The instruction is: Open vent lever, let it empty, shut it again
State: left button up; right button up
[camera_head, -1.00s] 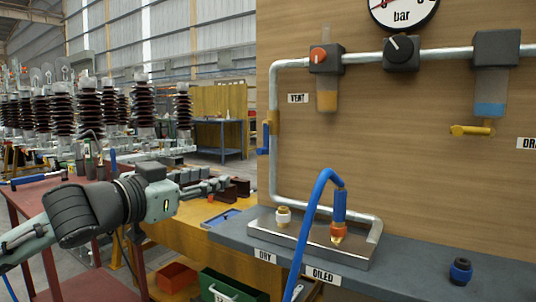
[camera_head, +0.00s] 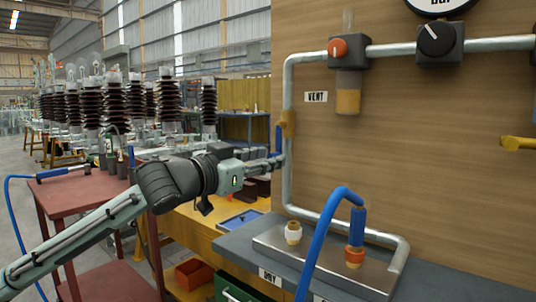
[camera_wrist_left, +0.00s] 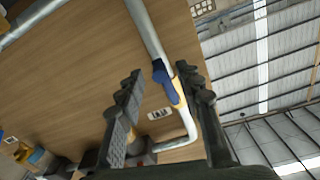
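The vent lever (camera_head: 278,139) is a blue handle beside a yellow valve body (camera_head: 287,123) on the left upright of the grey pipe, near the VENT label (camera_head: 316,97). It points roughly along the pipe. My left gripper (camera_head: 277,161) is just below the lever in the head view. In the left wrist view, my gripper (camera_wrist_left: 158,78) is open, and the blue lever (camera_wrist_left: 164,78) shows between its fingers, beyond or level with the tips. I cannot tell whether they touch. My right gripper is not in view.
A wooden panel (camera_head: 420,180) backs the pipework. A red-knobbed unit (camera_head: 339,47) and a black-knobbed unit (camera_head: 438,42) sit on the top pipe. A blue hose (camera_head: 320,235) arches over the metal tray (camera_head: 380,282). A red table (camera_head: 70,197) stands left, under my arm.

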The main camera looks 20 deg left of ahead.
pick_arm(q)
jog(key=shift+w+d, duration=0.2)
jog(key=shift+w, duration=0.25)
jog(key=shift+c, duration=0.6)
grip_shut()
